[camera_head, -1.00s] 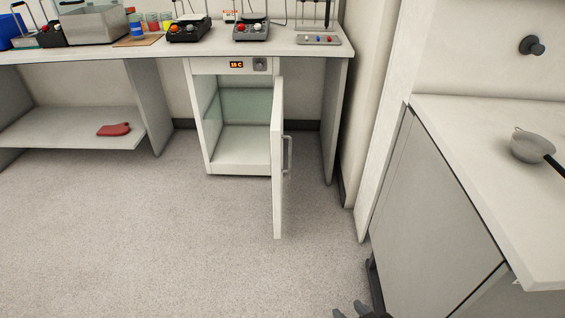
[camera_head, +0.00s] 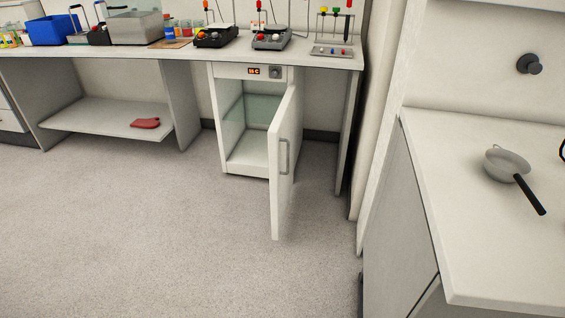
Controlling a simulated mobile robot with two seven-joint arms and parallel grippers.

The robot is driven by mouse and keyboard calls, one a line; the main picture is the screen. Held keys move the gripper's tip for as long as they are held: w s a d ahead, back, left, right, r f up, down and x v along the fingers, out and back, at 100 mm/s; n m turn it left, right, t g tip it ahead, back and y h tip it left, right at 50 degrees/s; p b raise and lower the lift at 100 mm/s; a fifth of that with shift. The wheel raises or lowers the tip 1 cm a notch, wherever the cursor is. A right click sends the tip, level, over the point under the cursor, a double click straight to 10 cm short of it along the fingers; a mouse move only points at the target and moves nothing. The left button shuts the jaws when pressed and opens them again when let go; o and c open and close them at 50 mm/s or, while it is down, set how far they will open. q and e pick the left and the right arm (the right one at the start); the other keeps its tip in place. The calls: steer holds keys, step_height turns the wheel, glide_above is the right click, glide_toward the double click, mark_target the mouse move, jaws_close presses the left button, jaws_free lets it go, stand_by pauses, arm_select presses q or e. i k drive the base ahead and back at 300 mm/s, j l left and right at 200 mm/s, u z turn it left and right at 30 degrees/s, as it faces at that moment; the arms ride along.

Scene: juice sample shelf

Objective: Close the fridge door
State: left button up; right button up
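A small white fridge (camera_head: 241,73) stands under the lab bench, with a lit display and a knob on its top strip. Its door (camera_head: 284,170) is hinged on the right and stands wide open, pointing out into the room. A vertical bar handle (camera_head: 284,157) is on the door's outer face, which is turned to the right. The inside looks empty, with a glass shelf (camera_head: 252,112). Neither of my grippers is in view.
The grey floor (camera_head: 150,240) in front of the fridge is clear. A counter (camera_head: 480,235) with a sieve (camera_head: 506,165) stands at the right. The bench (camera_head: 335,63) carries several devices. A red item (camera_head: 145,123) lies on the low shelf at left.

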mark_target(281, 133)
steer(key=k+l, duration=0.1)
steer(key=l, duration=0.35)
steer(key=j, duration=0.75)
steer(key=i+j, duration=0.15)
steer(key=j, duration=0.15)
steer(key=i+j, duration=0.15)
steer(key=j, duration=0.15)
steer(key=i+j, duration=0.15)
steer(key=j, duration=0.15)
steer(key=i, duration=1.8)
